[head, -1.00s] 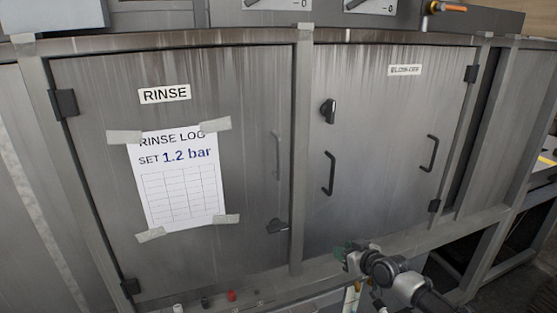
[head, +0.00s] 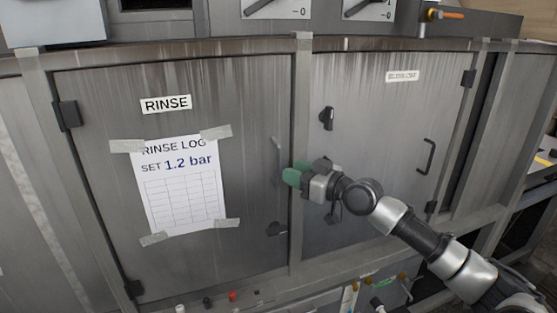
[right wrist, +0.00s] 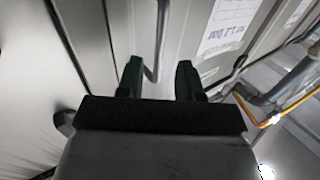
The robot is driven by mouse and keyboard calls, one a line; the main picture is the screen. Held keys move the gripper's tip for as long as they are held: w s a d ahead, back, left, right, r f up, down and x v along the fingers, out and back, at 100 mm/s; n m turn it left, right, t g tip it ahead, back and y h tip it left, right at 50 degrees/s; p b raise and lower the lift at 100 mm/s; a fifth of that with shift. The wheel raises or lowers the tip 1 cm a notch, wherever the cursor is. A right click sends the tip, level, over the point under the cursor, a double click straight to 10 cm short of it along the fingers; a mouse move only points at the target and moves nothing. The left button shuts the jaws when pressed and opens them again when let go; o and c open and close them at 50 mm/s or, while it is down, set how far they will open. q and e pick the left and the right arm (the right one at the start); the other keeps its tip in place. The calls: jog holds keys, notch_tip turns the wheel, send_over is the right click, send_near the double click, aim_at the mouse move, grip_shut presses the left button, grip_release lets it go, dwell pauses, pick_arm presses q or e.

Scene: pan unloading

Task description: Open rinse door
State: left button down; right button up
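The rinse door (head: 105,195) is a shut grey metal panel on the left, labelled RINSE (head: 166,104), with hinges on its left edge. My right gripper (head: 296,175) has green fingertips and is just right of the handle's lower part. In the right wrist view the gripper (right wrist: 160,80) is open, with the handle (right wrist: 162,35) between the lines of its fingers; contact cannot be told. My left gripper is out of view.
A taped rinse log sheet (head: 180,190) hangs on the door. A second shut door (head: 385,120) is on the right, with a black knob (head: 326,118) and handles; my right arm crosses it. A frame post (head: 299,130) separates the doors. Small coloured fittings (head: 232,296) line the bottom.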

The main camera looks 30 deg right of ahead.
aim_at(279, 166)
jog(key=shift+p+x, duration=0.9)
jog(key=shift+x, duration=1.8)
jog(key=shift+d, duration=0.1)
jog(key=shift+c, duration=0.3)
grip_shut()
